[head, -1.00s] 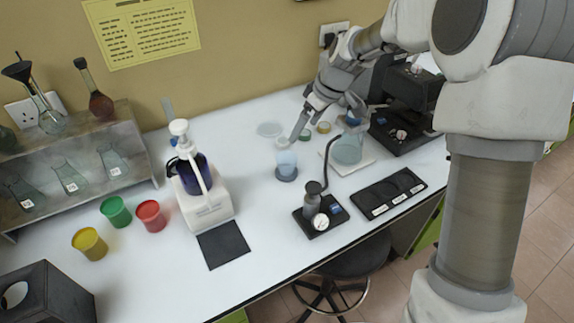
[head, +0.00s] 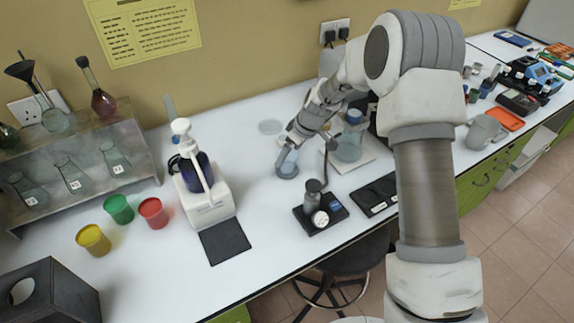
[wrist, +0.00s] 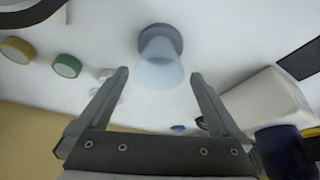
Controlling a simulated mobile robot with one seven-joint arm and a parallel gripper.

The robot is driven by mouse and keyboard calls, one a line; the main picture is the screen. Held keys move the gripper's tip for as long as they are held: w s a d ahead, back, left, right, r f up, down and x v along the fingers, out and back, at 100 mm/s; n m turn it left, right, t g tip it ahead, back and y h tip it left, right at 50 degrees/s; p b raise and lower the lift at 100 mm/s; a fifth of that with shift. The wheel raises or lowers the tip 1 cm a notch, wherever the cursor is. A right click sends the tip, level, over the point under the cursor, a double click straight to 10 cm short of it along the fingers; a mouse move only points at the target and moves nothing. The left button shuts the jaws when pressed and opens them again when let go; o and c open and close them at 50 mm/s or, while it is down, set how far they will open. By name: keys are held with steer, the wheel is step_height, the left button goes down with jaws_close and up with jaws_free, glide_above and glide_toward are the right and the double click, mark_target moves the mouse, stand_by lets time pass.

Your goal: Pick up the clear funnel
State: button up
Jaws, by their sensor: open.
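The clear funnel (head: 287,166) is a pale blue, translucent piece on a round dark base, on the white bench near its middle. In the wrist view the funnel (wrist: 160,66) lies just beyond the fingertips, roughly midway between them, with its wide rim toward me and its dark base (wrist: 163,35) behind. My gripper (head: 286,148) is at the funnel's top in the head view and partly hides it. In the wrist view my gripper (wrist: 159,75) is open, one finger on each side and a gap to the funnel. No contact shows.
A white dispenser with a dark blue bottle (head: 204,190) stands to the left.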

steer(key=shift+x, duration=1.75)
steer(key=shift+w+r, duration=0.1)
steer(key=c, duration=1.3)
steer(key=shift+o, duration=0.2)
